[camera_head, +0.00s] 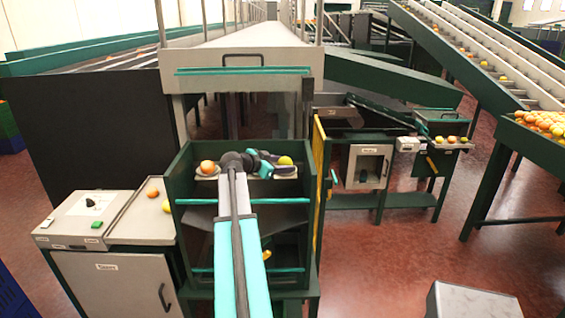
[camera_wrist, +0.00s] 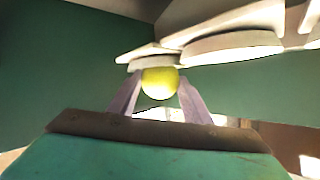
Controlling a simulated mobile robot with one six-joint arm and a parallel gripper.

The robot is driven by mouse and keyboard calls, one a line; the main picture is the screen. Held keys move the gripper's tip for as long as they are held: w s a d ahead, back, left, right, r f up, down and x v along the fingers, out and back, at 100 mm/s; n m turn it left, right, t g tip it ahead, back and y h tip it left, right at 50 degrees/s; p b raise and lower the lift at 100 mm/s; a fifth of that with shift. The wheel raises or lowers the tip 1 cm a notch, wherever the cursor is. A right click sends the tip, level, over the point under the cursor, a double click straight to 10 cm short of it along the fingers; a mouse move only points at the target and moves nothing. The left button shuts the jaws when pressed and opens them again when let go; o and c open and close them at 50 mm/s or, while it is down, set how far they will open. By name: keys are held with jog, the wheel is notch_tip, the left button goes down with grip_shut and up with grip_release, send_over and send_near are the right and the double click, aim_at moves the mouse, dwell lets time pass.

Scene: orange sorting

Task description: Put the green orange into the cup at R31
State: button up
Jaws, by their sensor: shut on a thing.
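The green orange (camera_head: 285,160) looks yellow-green and sits at the right side of the dark green sorting frame. My gripper (camera_head: 279,165) reaches it from the left. In the wrist view the fruit (camera_wrist: 160,82) is between the two grey fingers of my gripper (camera_wrist: 161,92), which are shut on it. Pale cups (camera_wrist: 232,47) lie just beyond and above the fruit there. In the head view, a grey cup (camera_head: 287,172) shows at the fruit; whether they touch is unclear. No R31 label is readable.
Another cup holds an orange fruit (camera_head: 207,167) at the frame's left. Green side walls (camera_head: 311,185) enclose the cups closely. A yellow panel (camera_head: 319,180) stands to the right. A side tray (camera_head: 140,218) with orange fruit is at left.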

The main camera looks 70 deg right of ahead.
jog(key=shift+f, duration=0.2)
jog(key=shift+f, duration=0.15)
jog(key=o, duration=0.9)
jog(key=shift+r, duration=0.25)
jog(key=b+v, duration=0.5)
jog(key=v, duration=0.7)
jog(key=shift+s, duration=0.1)
jog(key=shift+f, duration=0.1)
